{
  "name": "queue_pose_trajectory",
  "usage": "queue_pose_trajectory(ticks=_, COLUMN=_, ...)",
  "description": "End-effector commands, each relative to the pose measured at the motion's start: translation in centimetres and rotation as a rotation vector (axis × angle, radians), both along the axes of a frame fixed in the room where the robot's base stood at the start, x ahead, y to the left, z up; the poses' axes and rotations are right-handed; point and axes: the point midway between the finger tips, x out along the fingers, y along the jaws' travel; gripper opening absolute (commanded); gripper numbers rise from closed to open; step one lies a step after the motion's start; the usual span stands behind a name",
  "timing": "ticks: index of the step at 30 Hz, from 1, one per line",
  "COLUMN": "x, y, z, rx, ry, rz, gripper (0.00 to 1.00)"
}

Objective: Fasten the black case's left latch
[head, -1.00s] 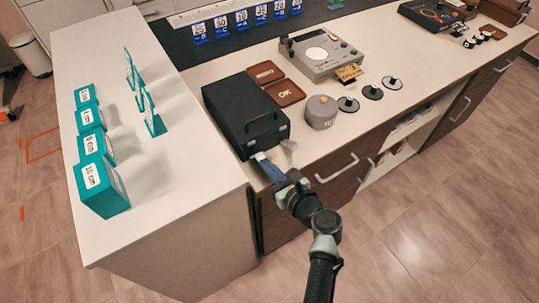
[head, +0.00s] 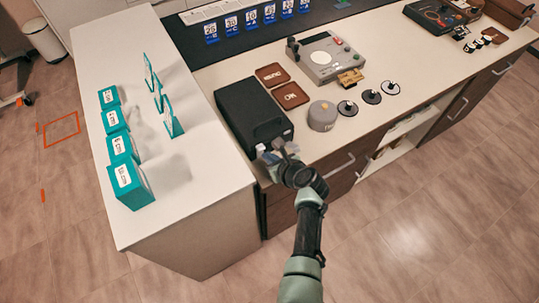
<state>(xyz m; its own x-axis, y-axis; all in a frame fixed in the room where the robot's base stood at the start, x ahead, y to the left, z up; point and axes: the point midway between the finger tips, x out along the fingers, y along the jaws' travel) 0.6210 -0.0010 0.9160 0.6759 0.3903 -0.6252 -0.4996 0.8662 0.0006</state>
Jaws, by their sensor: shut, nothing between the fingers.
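The black case (head: 245,103) lies closed on the counter, its front face toward me. My gripper (head: 268,155) is at the case's front, by the left part of the lower front edge. The gripper is shut and holds nothing. The left latch is hidden or cannot be told apart from my fingers, so I cannot tell its position or whether I touch it. A small grey piece that looks like the right latch (head: 292,147) shows just right of my gripper and seems to stick out from the front.
A grey round container (head: 322,116) stands right of the case, with black knobbed discs (head: 347,107) beyond it. Two brown trays (head: 290,96) lie behind. Teal blocks (head: 132,187) stand on the white counter at left. The wooden counter front drops away below.

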Motion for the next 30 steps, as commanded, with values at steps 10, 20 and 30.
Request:
queue_pose_trajectory(ticks=10, x=0.0, y=0.0, z=1.6, rx=0.001, ry=-0.001, rz=0.001, gripper=0.0)
queue_pose_trajectory(ticks=20, x=0.0, y=0.0, z=1.6, rx=0.0, ry=-0.001, rz=0.001, gripper=0.0)
queue_pose_trajectory(ticks=30, x=-0.6, y=-0.8, z=4.4, rx=0.002, ry=0.0, rz=0.0, gripper=0.0)
